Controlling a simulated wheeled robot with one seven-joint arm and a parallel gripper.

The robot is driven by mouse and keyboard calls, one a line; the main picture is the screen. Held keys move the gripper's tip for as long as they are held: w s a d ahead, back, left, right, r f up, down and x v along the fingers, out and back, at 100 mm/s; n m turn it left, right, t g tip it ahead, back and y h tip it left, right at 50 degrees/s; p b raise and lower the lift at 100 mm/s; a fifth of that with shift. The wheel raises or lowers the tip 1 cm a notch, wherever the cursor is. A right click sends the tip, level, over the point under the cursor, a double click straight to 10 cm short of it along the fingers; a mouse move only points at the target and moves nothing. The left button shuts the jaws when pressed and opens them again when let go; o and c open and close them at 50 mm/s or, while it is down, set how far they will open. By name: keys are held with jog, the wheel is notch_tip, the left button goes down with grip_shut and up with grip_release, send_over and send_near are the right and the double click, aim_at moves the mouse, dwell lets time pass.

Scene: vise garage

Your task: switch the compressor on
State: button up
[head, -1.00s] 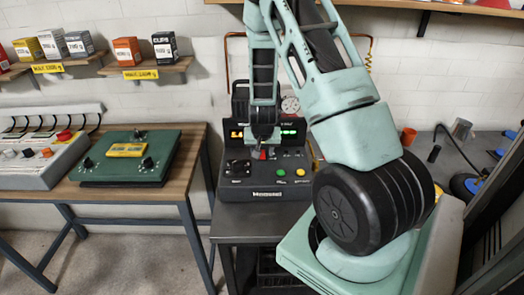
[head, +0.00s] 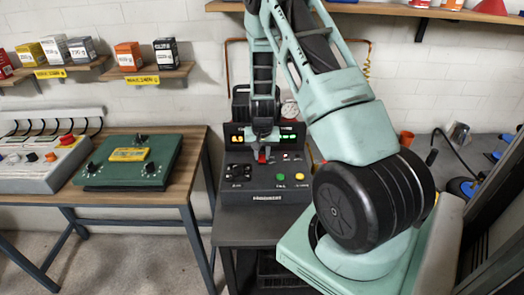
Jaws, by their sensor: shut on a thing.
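The compressor's dark control unit (head: 266,187) stands on a dark bench in the middle of the head view. Its front panel has a lit display (head: 237,139), a red switch (head: 262,157), a green button (head: 280,177) and a yellow button (head: 300,177). My gripper (head: 263,150) points down at the panel from above. It is shut on the red switch, whose red part shows just below the fingertips. The fingers and arm hide part of the display and the back of the unit. The switch's exact position is too small to tell.
A green control box (head: 130,162) and a grey panel with knobs (head: 40,165) sit on the wooden table at left. Shelves with small boxes (head: 165,53) hang on the wall. An orange cup (head: 406,139) stands on the right bench. My arm blocks much of the right side.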

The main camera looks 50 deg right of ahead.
aim_at(262, 161)
jog(key=shift+g+y, duration=0.3)
jog(key=o, duration=1)
jog(key=shift+w, duration=0.1)
jog(key=r, duration=0.5)
jog(key=r+b, duration=0.1)
jog(key=r, duration=0.5)
jog(key=s+a+r+b, duration=0.1)
jog(key=r, duration=0.5)
jog(key=shift+s+a+r, duration=0.1)
jog(key=shift+r, duration=0.1)
